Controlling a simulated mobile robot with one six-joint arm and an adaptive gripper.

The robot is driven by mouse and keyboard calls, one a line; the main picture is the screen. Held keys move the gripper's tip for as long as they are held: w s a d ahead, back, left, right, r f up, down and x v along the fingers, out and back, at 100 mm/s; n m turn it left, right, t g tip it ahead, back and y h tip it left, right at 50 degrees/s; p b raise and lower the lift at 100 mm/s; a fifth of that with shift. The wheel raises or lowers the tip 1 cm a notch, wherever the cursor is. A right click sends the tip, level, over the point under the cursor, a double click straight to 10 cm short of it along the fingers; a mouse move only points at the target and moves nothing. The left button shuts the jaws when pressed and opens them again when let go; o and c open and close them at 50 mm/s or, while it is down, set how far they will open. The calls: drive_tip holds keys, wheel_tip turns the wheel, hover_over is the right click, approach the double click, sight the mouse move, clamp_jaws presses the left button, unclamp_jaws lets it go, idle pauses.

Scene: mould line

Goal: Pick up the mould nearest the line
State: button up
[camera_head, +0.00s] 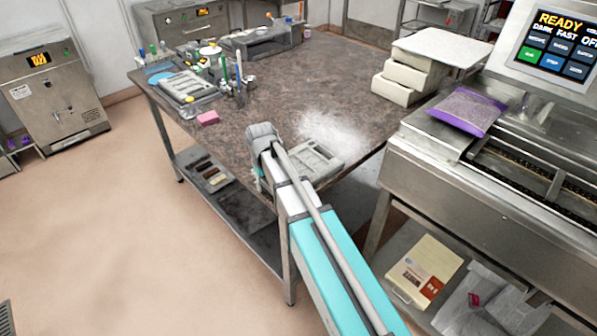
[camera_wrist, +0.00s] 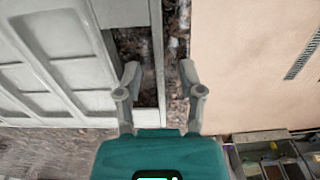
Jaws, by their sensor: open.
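A pale grey mould (camera_head: 322,158) with several recesses lies near the table's front edge, on the side toward the machine at right. My arm's end partly covers it in the head view. In the wrist view the mould (camera_wrist: 60,70) fills the left side, with a straight outer bar along its right side and a brown gap inside that bar. My gripper (camera_wrist: 159,68) is open. The bar runs between its two fingers in the picture, with no clear contact. The fingers are hidden in the head view. Another grey mould (camera_head: 187,87) lies at the table's far left.
The speckled brown table (camera_head: 305,75) is clear in its middle. A white stack (camera_head: 412,75) stands at its right end. The steel machine (camera_head: 470,190) at right bears a purple bag (camera_head: 467,110). A pink block (camera_head: 208,118) and bottles crowd the left end.

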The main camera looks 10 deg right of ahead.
idle(0.6)
clamp_jaws()
